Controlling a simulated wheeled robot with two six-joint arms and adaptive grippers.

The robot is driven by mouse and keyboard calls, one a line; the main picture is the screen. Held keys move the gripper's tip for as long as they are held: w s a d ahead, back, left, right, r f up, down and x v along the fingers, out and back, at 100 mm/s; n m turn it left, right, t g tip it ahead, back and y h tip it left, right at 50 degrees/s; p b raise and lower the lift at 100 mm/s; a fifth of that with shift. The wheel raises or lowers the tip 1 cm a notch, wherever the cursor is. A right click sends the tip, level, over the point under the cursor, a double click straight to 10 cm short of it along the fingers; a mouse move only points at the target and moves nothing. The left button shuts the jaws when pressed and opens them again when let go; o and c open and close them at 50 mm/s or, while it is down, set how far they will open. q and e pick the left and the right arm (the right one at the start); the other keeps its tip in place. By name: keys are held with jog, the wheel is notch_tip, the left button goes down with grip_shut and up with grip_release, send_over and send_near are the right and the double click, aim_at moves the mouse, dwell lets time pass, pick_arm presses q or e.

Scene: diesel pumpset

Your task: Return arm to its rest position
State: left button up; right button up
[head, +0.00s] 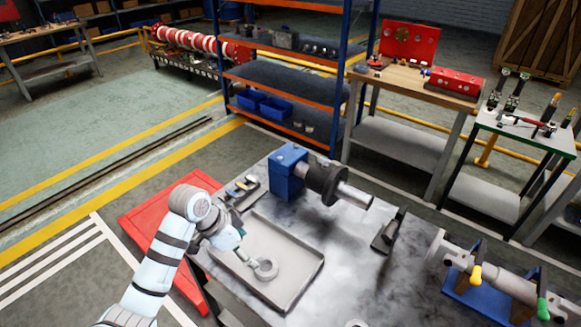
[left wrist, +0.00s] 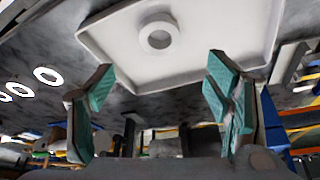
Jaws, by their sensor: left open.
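My left arm reaches in from the lower left in the head view. Its gripper (head: 242,252) is over the left part of a grey tray (head: 300,288) on the table. In the left wrist view the gripper (left wrist: 160,75) has its two green-padded fingers spread wide with nothing between them. A grey ring-shaped part (head: 266,269) lies in the tray, just beyond the fingertips; it also shows in the left wrist view (left wrist: 158,36), apart from the fingers. My right gripper is not in view.
A blue vise-like block (head: 288,172) with a dark cylinder and shaft stands behind the tray. A pipe assembly on a blue stand (head: 480,300) is at the right. A red cabinet (head: 150,215) stands left of the table. Bare tabletop (head: 350,262) lies right of the tray.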

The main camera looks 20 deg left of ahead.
pick_arm(q)
jog(key=s+d+f+n+y, duration=0.25)
jog(key=s+f, duration=0.45)
jog(key=s, duration=0.4)
jog(key=s+n+y, duration=0.1)
jog(key=s+n, duration=0.4)
jog(key=s, duration=0.7)
notch_tip(320, 180, down, 22)
jog(key=s+a+r+g+b, duration=0.1)
jog(key=a+b, duration=0.1)
jog(key=a, duration=0.1)
jog(key=s+f+g+b, duration=0.1)
jog(key=s+f, duration=1.3)
jog(key=shift+f+b, duration=0.15)
jog(key=shift+b, duration=0.15)
jog(key=shift+a, duration=0.1)
